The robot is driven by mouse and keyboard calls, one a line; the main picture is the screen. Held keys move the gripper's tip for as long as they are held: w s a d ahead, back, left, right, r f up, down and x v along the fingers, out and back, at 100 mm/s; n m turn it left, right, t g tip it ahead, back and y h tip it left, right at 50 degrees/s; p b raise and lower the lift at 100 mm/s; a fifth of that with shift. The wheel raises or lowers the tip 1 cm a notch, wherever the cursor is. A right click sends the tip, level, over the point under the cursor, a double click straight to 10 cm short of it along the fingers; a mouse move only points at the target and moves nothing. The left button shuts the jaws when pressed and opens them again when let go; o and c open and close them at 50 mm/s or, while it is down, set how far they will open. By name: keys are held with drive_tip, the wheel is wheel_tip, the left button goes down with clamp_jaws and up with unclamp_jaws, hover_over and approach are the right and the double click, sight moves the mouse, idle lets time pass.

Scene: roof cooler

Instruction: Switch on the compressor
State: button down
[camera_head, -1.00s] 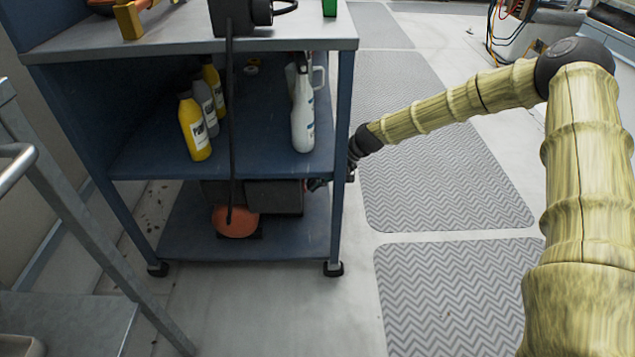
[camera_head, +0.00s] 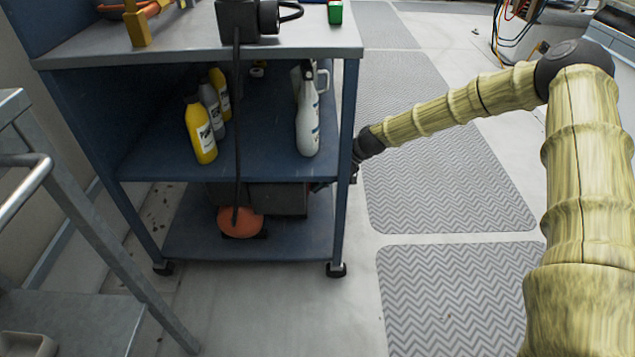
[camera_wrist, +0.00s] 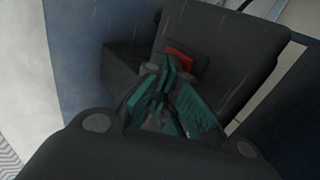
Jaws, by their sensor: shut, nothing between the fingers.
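The compressor is a dark boxy unit (camera_head: 278,198) with an orange round part (camera_head: 240,221) on the cart's bottom shelf. In the wrist view its dark housing (camera_wrist: 225,45) fills the upper middle, with a red switch (camera_wrist: 181,58) on it. My gripper (camera_wrist: 165,75) is shut and empty, its teal-padded fingertips right at the switch and partly covering it. I cannot tell whether they touch or which way the switch is set. In the head view my gripper (camera_head: 322,185) reaches in from the cart's right side, mostly hidden behind the leg.
The blue cart (camera_head: 250,245) holds yellow and grey bottles (camera_head: 201,130) and a white spray bottle (camera_head: 307,120) on its middle shelf. A black cord (camera_head: 237,130) hangs down its front. A metal trolley (camera_head: 75,210) stands left. Grey mats (camera_head: 455,290) cover open floor right.

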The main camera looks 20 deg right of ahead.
drive_tip(key=shift+w+a+r, duration=0.1)
drive_tip(key=shift+w+r, duration=0.05)
drive_tip(key=shift+r, duration=0.4)
drive_tip(key=s+d+r+p, duration=0.2)
drive_tip(key=d, duration=0.4)
drive_tip(key=s+d+r+p, duration=0.1)
drive_tip(key=d+r+p, duration=0.1)
drive_tip(key=d, duration=0.4)
drive_tip(key=shift+s+d+p, duration=0.15)
drive_tip(key=shift+s+p, duration=0.25)
drive_tip(key=shift+p, duration=0.15)
